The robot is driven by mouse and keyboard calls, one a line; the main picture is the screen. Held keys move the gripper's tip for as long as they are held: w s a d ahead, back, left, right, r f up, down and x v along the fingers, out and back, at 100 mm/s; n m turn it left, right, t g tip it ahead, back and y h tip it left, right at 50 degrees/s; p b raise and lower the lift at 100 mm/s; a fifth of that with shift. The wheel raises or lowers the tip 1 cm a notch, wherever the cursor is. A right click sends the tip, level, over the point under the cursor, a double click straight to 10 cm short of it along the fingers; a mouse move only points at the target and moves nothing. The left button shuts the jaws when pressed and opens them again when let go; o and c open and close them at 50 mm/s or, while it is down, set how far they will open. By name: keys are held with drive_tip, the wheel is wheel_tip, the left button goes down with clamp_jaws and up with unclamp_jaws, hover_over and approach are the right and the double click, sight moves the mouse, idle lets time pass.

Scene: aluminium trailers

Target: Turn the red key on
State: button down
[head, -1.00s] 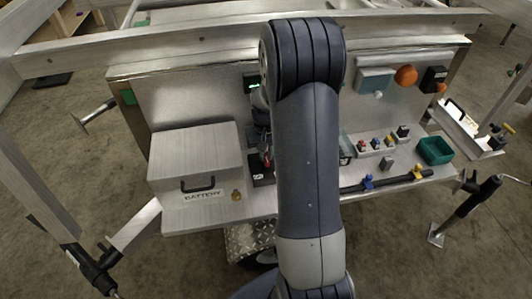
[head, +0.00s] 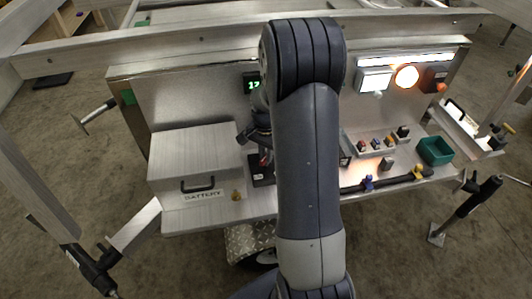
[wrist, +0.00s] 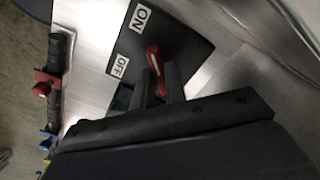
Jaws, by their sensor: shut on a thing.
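The red key (wrist: 154,62) sits on a black switch plate (wrist: 185,45) in the wrist view. The plate carries an ON label (wrist: 140,18) and an OFF label (wrist: 121,66). The visible end of the key points up the picture, toward the ON side. My gripper (wrist: 156,84) is shut on the key, with a dark finger on either side of its lower part. In the head view the plate (head: 262,176) stands right of the battery box (head: 197,160); my arm partly hides the key and gripper there.
A green display (head: 252,85) is lit on the back panel. A white strip light, a work lamp (head: 375,81) and an orange beacon (head: 407,76) are also lit. A green bin (head: 435,151), small coloured switches and a black bar with clamps (head: 370,183) lie to the right.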

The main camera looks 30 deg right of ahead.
idle(0.4)
drive_tip(key=c, duration=1.4)
unclamp_jaws()
drive_tip(key=shift+c, duration=0.2)
wheel_tip(320, 180, up, 11)
drive_tip(key=shift+p, duration=0.35)
drive_tip(key=shift+f, duration=0.15)
wheel_tip(320, 180, down, 11)
drive_tip(key=shift+b, duration=0.35)
